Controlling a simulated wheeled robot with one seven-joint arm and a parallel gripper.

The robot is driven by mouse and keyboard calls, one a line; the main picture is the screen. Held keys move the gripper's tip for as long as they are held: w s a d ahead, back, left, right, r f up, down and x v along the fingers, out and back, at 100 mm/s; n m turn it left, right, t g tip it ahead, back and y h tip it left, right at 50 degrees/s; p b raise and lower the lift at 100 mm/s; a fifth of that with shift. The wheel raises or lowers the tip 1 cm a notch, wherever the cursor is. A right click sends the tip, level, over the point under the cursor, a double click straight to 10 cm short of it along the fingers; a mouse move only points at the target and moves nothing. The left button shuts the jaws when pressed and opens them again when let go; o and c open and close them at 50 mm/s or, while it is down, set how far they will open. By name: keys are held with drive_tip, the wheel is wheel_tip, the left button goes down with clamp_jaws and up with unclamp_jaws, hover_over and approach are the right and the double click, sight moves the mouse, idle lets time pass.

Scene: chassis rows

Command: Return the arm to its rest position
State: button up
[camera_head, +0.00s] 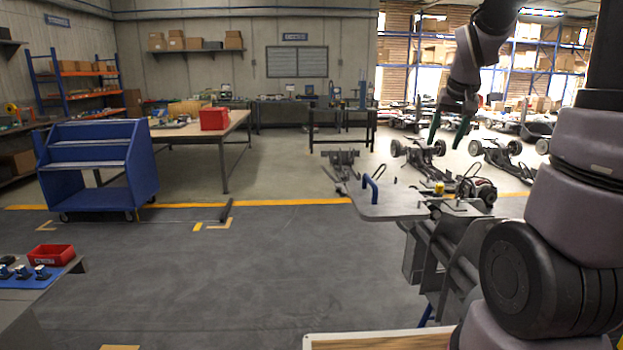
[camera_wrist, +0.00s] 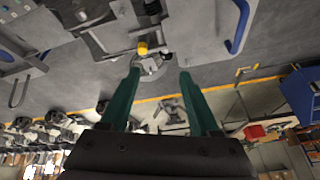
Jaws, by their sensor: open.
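My gripper (camera_head: 448,138) hangs from my raised arm in the upper right of the head view. Its two green fingers point down and stand apart, with nothing between them. In the wrist view my gripper (camera_wrist: 159,73) shows both fingers spread and empty. Below it in the head view is a grey plate (camera_head: 390,207) with a blue handle (camera_head: 371,188) and a small yellow part (camera_head: 439,188). The yellow part (camera_wrist: 142,48) and the blue handle (camera_wrist: 238,27) also show in the wrist view, clear of the fingers.
Rows of chassis (camera_head: 425,152) stand behind the plate. A blue cart (camera_head: 98,165) and a table (camera_head: 190,132) with a red bin (camera_head: 214,119) are at the left. A smaller red bin (camera_head: 52,255) is near the left edge. The dark floor (camera_head: 220,285) in the middle is clear.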

drive_tip(key=s+a+r+t+y, duration=0.1)
drive_tip(key=s+a+r, duration=0.2)
drive_tip(key=s, duration=0.6)
drive_tip(key=s+a+r+t+y, duration=0.1)
drive_tip(key=s+a+r, duration=0.3)
drive_tip(key=s+a, duration=0.3)
drive_tip(key=s, duration=0.3)
drive_tip(key=shift+a+r+m, duration=0.3)
drive_tip(key=shift+a, duration=0.05)
